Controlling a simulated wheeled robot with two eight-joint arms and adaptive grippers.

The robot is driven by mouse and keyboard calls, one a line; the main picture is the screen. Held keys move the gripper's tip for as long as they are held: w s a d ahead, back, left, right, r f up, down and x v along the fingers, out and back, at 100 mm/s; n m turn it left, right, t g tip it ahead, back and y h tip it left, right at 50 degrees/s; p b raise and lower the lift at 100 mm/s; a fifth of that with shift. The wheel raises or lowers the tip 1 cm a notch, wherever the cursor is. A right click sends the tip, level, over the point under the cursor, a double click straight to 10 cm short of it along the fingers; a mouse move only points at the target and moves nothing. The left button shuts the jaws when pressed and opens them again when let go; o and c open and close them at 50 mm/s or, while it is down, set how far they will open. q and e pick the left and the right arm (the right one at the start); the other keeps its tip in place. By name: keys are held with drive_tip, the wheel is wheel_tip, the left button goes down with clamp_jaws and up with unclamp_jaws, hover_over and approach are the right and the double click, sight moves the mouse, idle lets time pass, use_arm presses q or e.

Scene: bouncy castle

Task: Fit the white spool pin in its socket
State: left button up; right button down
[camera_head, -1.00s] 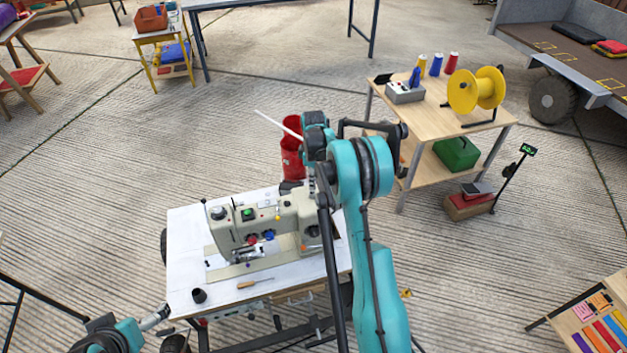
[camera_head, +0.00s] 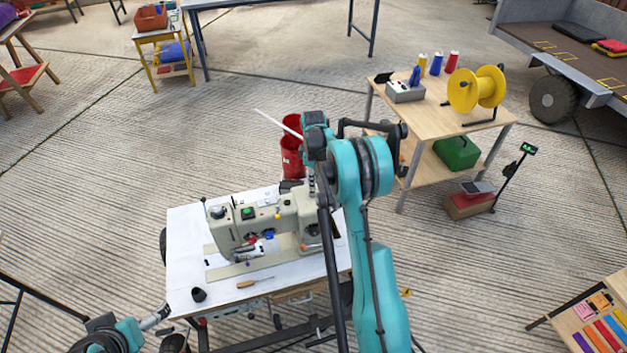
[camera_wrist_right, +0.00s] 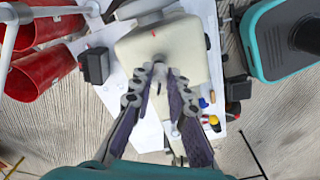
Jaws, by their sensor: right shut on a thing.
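The beige sewing machine (camera_head: 283,221) stands on the white-topped table, and its top end also shows in the right wrist view (camera_wrist_right: 190,42). My right gripper (camera_wrist_right: 160,78) is over that end, its two fingers close together. It is shut on the white spool pin, of which little can be made out between the fingertips. The socket cannot be made out, so I cannot tell whether the pin touches it. In the head view my right arm hides most of this gripper. My left gripper (camera_head: 156,317) is at the table's front left corner, too small to read.
Red bins (camera_head: 293,160) stand behind the table, beside a thin white rod (camera_head: 277,123). A dark cup (camera_head: 199,295) and a wooden-handled tool (camera_head: 246,284) lie at the table's front. A wooden cart (camera_head: 425,112) with a yellow reel (camera_head: 464,91) stands at the back right.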

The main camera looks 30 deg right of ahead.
drive_tip(key=shift+f, duration=0.35)
idle(0.3)
drive_tip(key=c, duration=1.4)
unclamp_jaws()
wheel_tip(320, 180, up, 12)
drive_tip(key=shift+a, duration=0.1)
